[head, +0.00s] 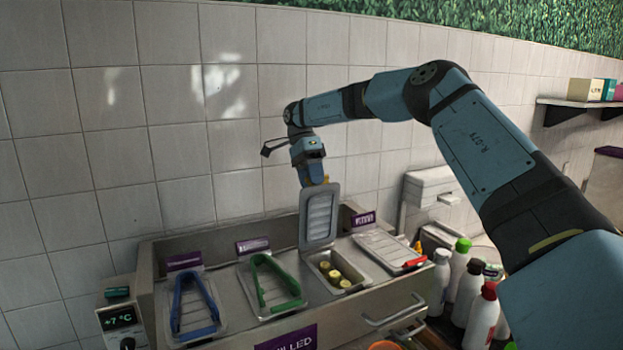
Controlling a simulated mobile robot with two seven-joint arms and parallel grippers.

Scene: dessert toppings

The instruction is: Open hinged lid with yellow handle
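The hinged lid (320,217) is a grey ribbed panel standing nearly upright at the back of its compartment. Its yellow handle (326,180) shows only as a small patch at the lid's top edge, mostly covered by my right gripper (315,181). My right gripper points down at the top edge and appears shut on the handle; the fingertips are small and partly hidden. The compartment (352,262) below the lid is open, with several yellow pieces (334,276) inside. My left gripper is not in view.
Blue tongs (176,305) and green tongs (258,283) lie on lids to the left. A closed lid with a red handle (412,263) is to the right. Several bottles (484,312) stand at the right. A tiled wall (240,110) rises behind the chilled unit.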

